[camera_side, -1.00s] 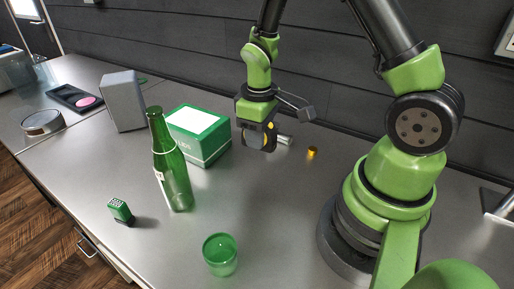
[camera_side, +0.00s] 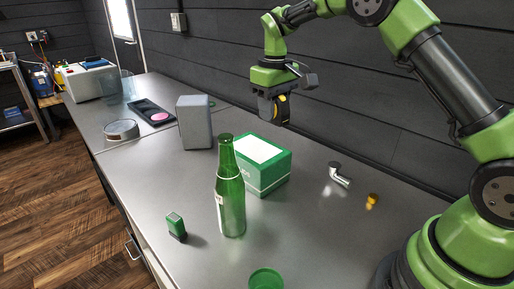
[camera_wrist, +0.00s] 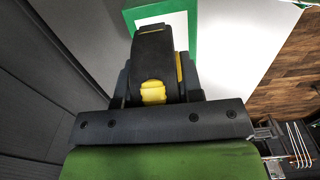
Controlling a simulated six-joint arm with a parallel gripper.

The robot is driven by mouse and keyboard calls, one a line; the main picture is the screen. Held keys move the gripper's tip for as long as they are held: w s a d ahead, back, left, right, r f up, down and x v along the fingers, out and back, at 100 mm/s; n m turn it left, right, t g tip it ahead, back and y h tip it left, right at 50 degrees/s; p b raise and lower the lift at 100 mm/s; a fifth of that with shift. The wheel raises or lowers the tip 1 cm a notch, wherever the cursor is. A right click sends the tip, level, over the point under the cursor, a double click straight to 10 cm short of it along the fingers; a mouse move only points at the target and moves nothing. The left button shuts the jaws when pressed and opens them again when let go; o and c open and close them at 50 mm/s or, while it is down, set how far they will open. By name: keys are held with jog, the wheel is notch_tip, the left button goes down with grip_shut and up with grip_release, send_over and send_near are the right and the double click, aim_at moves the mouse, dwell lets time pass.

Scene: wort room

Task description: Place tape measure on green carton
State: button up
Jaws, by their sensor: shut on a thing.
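The tape measure (camera_side: 282,109), black with yellow, is held in my gripper (camera_side: 270,97) in the side view. It hangs in the air, higher than the green carton. In the wrist view the tape measure (camera_wrist: 153,62) sits between the jaws, its yellow part facing the camera. The green carton (camera_side: 268,175) stands on the metal counter with a white panel on its top. Part of its green and white top (camera_wrist: 193,22) shows beyond the tape measure in the wrist view, where the tape measure hides some of it.
A green bottle (camera_side: 230,190) stands just in front of the carton. A grey box-shaped block (camera_side: 194,122) is behind it to the left. A metal elbow fitting (camera_side: 340,175) and a small brass piece (camera_side: 372,200) lie to the right. A green cup (camera_side: 266,279) is at the front.

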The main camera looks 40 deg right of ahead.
aim_at(271, 157)
notch_tip(271, 157, down, 10)
jog(key=shift+r, duration=0.15)
dwell(0.4)
jog(key=o, duration=1.1)
jog(key=shift+c, duration=0.2)
